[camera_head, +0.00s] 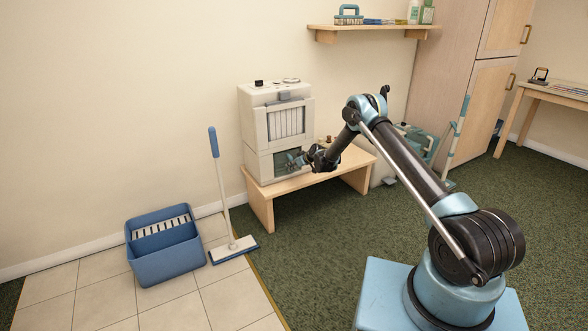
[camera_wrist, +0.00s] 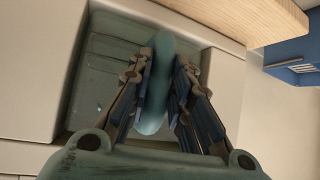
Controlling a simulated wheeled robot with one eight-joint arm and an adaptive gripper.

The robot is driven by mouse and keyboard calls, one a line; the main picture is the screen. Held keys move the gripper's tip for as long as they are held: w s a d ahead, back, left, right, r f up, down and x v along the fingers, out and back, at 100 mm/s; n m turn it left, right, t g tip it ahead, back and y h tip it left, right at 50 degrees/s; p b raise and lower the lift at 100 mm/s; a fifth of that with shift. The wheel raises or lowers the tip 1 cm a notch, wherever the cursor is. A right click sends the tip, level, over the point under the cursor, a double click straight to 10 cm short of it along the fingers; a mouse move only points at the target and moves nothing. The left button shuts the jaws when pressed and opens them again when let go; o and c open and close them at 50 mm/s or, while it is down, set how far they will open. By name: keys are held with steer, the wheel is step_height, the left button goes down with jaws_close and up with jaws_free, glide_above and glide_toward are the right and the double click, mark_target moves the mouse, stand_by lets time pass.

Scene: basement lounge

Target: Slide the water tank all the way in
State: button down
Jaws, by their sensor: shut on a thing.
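The water tank (camera_head: 280,163) is a dark grey-green box low in the front of a white dehumidifier (camera_head: 254,128). The dehumidifier stands upright on a low wooden bench. In the wrist view the tank's face (camera_wrist: 100,85) sits within the pale opening of the housing (camera_wrist: 38,60); how far it stands out is hard to tell. My gripper (camera_head: 300,160) is at the tank's front. In the wrist view its fingers (camera_wrist: 163,60) are shut on the tank's rounded teal handle (camera_wrist: 157,95), one finger on each side. My gripper hides part of the tank.
The wooden bench (camera_head: 345,165) has small items beside the dehumidifier. A blue bucket (camera_head: 165,262) and a mop (camera_head: 222,190) stand on tiles at left. A shelf (camera_head: 370,29) hangs above. Open green carpet (camera_head: 320,235) lies in front of the bench.

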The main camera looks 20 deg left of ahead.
steer(key=shift+w+a+f, duration=0.2)
steer(key=shift+w+a, duration=0.05)
stand_by(0.8)
steer(key=c, duration=1.4)
jaws_free()
